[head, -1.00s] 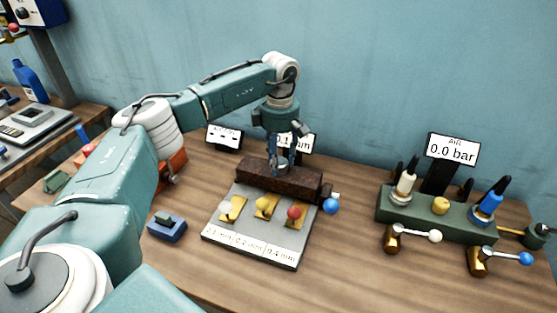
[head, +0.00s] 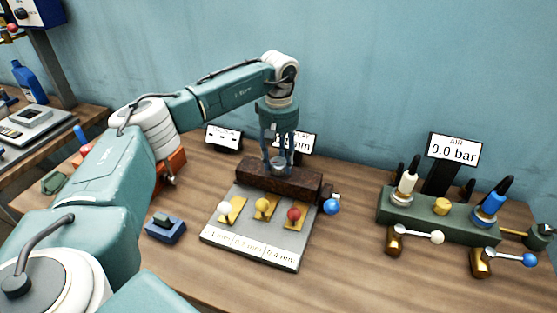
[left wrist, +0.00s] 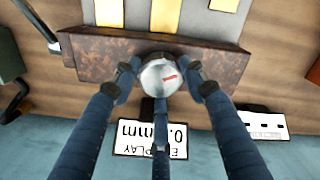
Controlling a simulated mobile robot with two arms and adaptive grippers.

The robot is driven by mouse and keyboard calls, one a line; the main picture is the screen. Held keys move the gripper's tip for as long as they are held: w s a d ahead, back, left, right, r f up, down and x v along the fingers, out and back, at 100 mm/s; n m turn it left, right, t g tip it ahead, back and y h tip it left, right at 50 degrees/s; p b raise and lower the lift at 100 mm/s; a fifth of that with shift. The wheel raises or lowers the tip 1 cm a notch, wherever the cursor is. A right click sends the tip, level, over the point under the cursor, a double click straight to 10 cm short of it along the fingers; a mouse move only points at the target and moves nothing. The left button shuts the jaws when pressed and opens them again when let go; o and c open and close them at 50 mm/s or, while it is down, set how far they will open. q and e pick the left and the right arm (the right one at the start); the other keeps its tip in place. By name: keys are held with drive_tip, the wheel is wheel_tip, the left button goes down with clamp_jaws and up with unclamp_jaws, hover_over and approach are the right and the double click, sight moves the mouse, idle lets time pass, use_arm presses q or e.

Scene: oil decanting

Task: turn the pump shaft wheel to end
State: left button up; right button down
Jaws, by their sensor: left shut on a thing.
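The fingers partly hide the wheel's sides. My right gripper is not in view.
A grey plate (head: 265,247) with yellow strips and white, yellow and red balls lies in front of the block. A blue ball (head: 331,206) sits at its right end. Two displays (head: 223,137) stand behind. A green valve block (head: 410,215) stands on the right.

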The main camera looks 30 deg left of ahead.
sight(279, 163)
use_arm(q)
drive_tip(key=m, duration=0.4)
drive_tip(key=shift+s+d+f, duration=0.15)
drive_tip(key=shift+d, duration=0.1)
drive_tip(key=shift+m, duration=0.5)
drive_tip(key=shift+s+a+f, duration=0.1)
drive_tip(key=shift+s, duration=0.05)
drive_tip(key=o, duration=1.1)
drive_tip(key=shift+o, duration=0.2)
drive_tip(key=shift+r, duration=0.2)
drive_tip(key=shift+r, duration=0.2)
wheel_tip(279, 163, up, 12)
drive_tip(key=shift+f, duration=0.2)
